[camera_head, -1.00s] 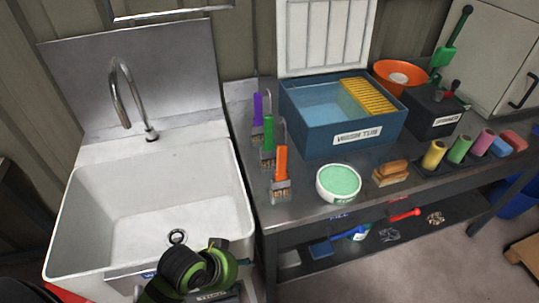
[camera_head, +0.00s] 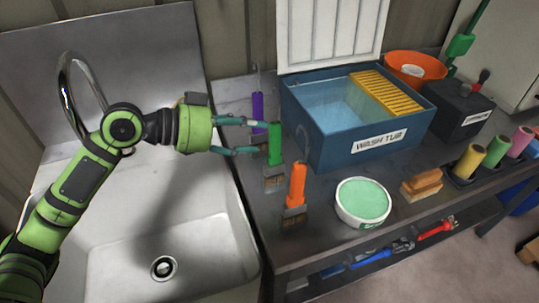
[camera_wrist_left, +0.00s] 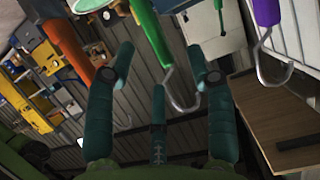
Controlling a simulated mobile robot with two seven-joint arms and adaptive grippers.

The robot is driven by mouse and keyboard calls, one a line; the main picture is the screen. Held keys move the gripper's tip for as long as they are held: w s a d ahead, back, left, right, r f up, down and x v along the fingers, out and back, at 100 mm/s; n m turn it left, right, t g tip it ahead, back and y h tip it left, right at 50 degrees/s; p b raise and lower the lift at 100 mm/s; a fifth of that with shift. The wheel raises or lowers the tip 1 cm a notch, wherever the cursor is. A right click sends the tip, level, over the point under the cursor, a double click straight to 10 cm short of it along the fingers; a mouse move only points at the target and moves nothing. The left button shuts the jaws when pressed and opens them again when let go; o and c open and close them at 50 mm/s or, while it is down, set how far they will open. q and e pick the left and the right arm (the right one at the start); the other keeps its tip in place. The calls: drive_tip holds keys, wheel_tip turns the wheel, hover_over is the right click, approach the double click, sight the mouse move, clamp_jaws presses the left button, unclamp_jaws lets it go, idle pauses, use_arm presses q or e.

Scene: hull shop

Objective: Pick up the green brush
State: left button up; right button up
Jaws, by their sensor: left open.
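The green brush (camera_head: 275,143) stands handle up on the bench, between a purple brush (camera_head: 257,106) and an orange brush (camera_head: 296,183). My left gripper (camera_head: 256,138) is open and empty at the left of the green handle, its fingers pointing towards it. In the left wrist view, the green handle (camera_wrist_left: 148,28) and its metal hook show ahead, between the spread fingers (camera_wrist_left: 162,62). I cannot tell whether any finger touches it. The orange brush (camera_wrist_left: 70,48) and the purple brush (camera_wrist_left: 266,12) show to either side. My right gripper is not in view.
The sink (camera_head: 150,215) lies under my left arm. A blue wash tub (camera_head: 350,150) stands close behind the brushes. A bowl of green stuff (camera_head: 362,202), a wooden-backed brush (camera_head: 421,185) and coloured rollers (camera_head: 470,160) stand to the right on the bench.

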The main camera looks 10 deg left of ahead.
sight(270, 137)
use_arm(q)
drive_tip(key=p+x, duration=0.3)
drive_tip(key=x, duration=0.3)
drive_tip(key=shift+s+d+f, duration=0.1)
drive_tip(key=shift+s+f, duration=0.05)
drive_tip(key=shift+f, duration=0.05)
drive_tip(key=shift+d+f, duration=0.1)
clamp_jaws()
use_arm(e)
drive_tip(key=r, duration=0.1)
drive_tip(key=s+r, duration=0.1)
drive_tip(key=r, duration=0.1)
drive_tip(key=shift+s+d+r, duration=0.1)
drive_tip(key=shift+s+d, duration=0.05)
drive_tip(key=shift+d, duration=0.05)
